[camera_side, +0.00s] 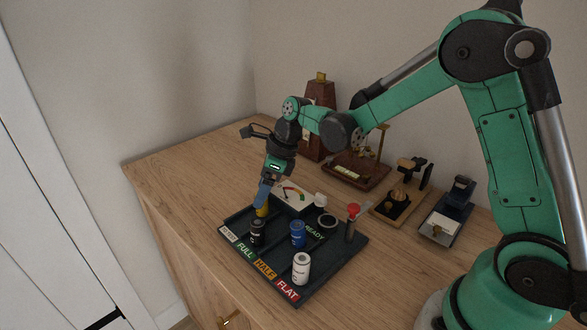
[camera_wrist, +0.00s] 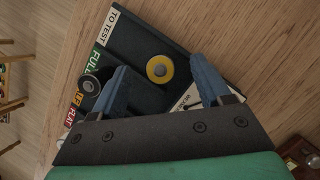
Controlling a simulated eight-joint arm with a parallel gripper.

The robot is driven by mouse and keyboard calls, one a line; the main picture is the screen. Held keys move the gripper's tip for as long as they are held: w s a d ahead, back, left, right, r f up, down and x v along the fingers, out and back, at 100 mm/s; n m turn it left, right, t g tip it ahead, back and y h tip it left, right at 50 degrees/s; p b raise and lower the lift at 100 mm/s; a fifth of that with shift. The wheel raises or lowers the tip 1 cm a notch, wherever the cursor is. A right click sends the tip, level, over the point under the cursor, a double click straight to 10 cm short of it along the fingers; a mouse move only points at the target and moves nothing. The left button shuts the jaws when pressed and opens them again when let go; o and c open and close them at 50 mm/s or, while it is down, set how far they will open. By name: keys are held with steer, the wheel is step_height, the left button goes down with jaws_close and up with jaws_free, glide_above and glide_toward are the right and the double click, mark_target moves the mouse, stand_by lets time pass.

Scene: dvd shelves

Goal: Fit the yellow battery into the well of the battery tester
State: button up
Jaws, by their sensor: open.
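The yellow battery (camera_side: 262,209) stands upright on the dark tray, left of the battery tester (camera_side: 293,196), a pale box with a coloured dial. My gripper (camera_side: 265,192) points down right over the yellow battery, with its blue fingers spread. Nothing is held. I cannot make out the tester's well in either view.
The dark tray (camera_side: 325,270) has lanes labelled TO TEST, FULL, HALF and FLAT. A black battery (camera_side: 257,232) stands close to the yellow one; a blue battery (camera_side: 298,234) and a white battery (camera_side: 302,267) stand farther right. A red-topped post (camera_side: 352,222) rises at the tray's right.

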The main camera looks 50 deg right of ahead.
steer(key=shift+x, duration=0.95)
jaws_close()
steer(key=shift+r, duration=0.1)
